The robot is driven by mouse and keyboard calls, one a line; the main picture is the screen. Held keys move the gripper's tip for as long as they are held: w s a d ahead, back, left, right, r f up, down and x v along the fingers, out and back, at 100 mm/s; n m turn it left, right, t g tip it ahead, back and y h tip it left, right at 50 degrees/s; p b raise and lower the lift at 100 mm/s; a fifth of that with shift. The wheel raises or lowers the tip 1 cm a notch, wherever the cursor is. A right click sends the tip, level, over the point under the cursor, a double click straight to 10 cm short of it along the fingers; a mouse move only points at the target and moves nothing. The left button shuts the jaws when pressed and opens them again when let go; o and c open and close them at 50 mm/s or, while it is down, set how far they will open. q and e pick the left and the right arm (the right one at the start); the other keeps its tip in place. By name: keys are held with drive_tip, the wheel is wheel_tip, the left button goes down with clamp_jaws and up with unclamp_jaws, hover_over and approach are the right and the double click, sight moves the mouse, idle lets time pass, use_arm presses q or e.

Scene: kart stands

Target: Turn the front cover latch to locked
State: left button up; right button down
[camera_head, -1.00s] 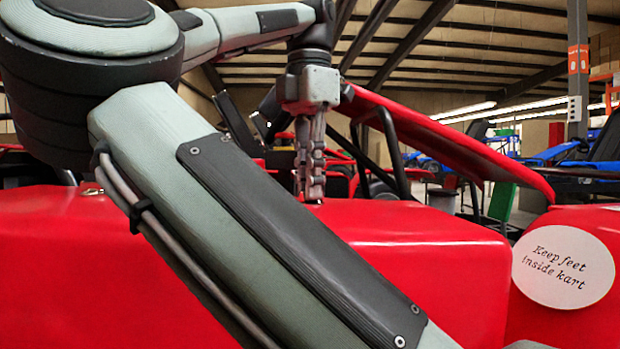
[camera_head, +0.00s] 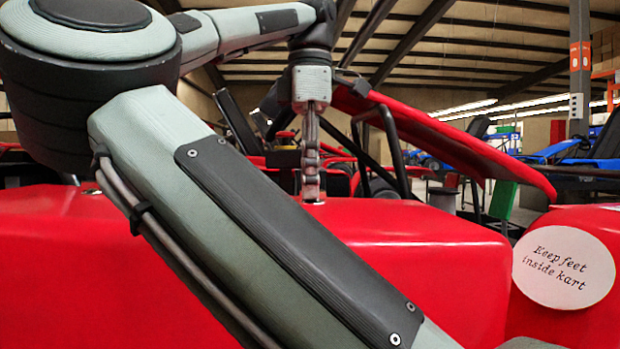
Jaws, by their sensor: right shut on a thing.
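The red front cover (camera_head: 430,240) of a kart spans the lower part of the view. My right gripper (camera_head: 312,192) points straight down at the top edge of the cover, near the middle of the picture. It is shut on the front cover latch (camera_head: 314,203), of which only a small metal bit shows under the fingertips. The fingers look narrow, seen nearly edge-on. The fingers hide most of the latch, so its exact angle cannot be told. My left gripper is not in view.
A small metal fitting (camera_head: 91,190) sits on the red body at the left. A round white sign (camera_head: 563,267) reads "Keep feet inside kart". A raised red panel (camera_head: 450,145) slopes behind the gripper to the right. Blue karts (camera_head: 590,155) stand farther back.

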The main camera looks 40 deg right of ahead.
drive_tip(key=c, duration=1.6)
unclamp_jaws()
drive_tip(key=shift+c, duration=0.2)
drive_tip(key=shift+r, duration=3.8)
